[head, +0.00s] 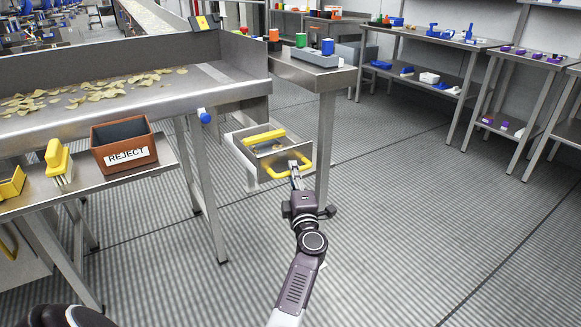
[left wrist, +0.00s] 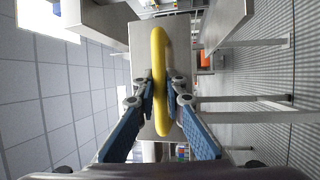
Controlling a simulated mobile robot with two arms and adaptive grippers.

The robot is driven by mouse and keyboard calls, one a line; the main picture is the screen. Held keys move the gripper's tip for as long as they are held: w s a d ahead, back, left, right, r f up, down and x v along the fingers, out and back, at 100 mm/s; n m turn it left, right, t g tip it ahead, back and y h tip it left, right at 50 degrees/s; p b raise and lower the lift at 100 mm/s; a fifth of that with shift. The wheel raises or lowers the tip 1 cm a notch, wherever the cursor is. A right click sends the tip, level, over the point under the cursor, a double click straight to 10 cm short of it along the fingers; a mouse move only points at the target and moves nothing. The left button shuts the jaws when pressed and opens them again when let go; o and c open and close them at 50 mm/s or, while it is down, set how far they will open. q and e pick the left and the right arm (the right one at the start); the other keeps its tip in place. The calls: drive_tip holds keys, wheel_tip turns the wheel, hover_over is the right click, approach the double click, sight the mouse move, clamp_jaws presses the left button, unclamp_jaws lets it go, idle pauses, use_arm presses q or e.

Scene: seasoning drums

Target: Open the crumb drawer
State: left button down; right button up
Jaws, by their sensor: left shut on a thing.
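The crumb drawer (head: 279,160) is a grey metal box below the conveyor's right end in the head view. It stands partly out, with its open top and some of its inside showing. A yellow bar handle (head: 275,174) is on its front, and another yellow bar (head: 264,137) lies across farther back. My left gripper (head: 295,169) is at the front handle. In the left wrist view the two blue-padded fingers of my left gripper (left wrist: 160,97) close around the yellow handle (left wrist: 158,55), with the grey drawer front behind it. My right gripper is not in view.
The conveyor tray (head: 205,80) with chips stands above left. A side shelf (head: 85,183) holds an orange REJECT bin (head: 125,150) and a yellow-handled brush (head: 58,165). A metal table leg (head: 325,150) stands just right of the drawer. The floor in front and to the right is clear.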

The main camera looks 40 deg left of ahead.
use_arm(q)
drive_tip(key=shift+s+d+f, duration=0.1)
drive_tip(key=shift+d, duration=0.1)
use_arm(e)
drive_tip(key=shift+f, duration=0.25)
use_arm(q)
drive_tip(key=c, duration=2)
unclamp_jaws()
drive_tip(key=shift+o, duration=0.2)
